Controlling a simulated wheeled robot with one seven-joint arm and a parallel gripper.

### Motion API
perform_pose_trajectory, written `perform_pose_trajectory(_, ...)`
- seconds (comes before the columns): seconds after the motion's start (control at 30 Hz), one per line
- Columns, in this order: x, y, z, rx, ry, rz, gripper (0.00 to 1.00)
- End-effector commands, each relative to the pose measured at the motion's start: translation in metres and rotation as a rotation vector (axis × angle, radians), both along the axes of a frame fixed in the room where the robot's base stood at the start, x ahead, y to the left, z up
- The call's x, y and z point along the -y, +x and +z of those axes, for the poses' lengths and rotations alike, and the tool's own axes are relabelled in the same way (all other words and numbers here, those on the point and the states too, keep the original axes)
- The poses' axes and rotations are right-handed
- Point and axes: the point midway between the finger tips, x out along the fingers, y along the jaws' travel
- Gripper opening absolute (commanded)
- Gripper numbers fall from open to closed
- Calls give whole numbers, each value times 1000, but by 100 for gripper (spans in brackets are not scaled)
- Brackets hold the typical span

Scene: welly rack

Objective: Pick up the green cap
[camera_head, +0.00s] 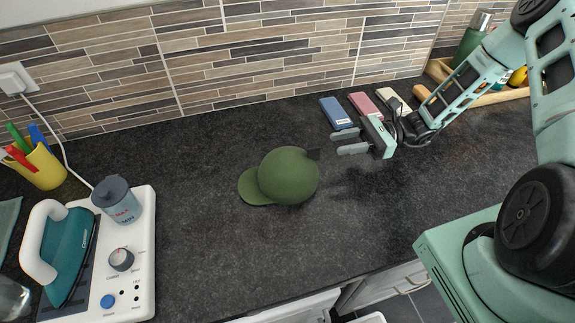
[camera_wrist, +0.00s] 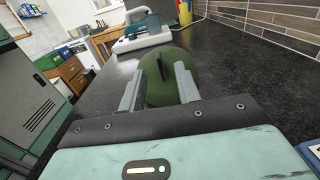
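The green cap (camera_head: 288,177) sits on the dark speckled counter in the middle of the head view, its brim pointing left. In the wrist view the cap (camera_wrist: 161,82) is straight ahead, beyond and partly behind the fingers. My gripper (camera_head: 341,142) is to the right of the cap and seems a little above the counter. Its two fingers are apart, with nothing held between them. In the wrist view the open fingers (camera_wrist: 158,90) frame the cap. The cap's brim is hidden in the wrist view.
A teal iron (camera_head: 72,255) on a white base and a yellow cup (camera_head: 40,167) of pens stand at the left. Blue (camera_head: 336,113), pink (camera_head: 364,104) and cream (camera_head: 393,99) flat items lie near the tiled wall. A wooden tray (camera_head: 440,70) is at the back right. Counter around the cap is clear.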

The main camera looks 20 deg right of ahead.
Motion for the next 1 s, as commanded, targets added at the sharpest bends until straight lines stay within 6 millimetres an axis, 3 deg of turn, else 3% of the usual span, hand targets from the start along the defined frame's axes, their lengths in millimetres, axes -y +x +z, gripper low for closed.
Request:
perform_pose_trajectory(0.1,-16,1,2,-1,1,1,33)
perform_pose_trajectory(0.37,-30,1,2,0,1,1,33)
perform_pose_trajectory(0.7,-73,0,3,0,0,2,33)
perform_pose_trajectory(0.93,-75,1,0,1,-1,0,33)
perform_pose_trajectory(0.97,-75,1,0,1,-1,0,30)
perform_pose_trajectory(1.0,-75,1,0,1,-1,0,19)
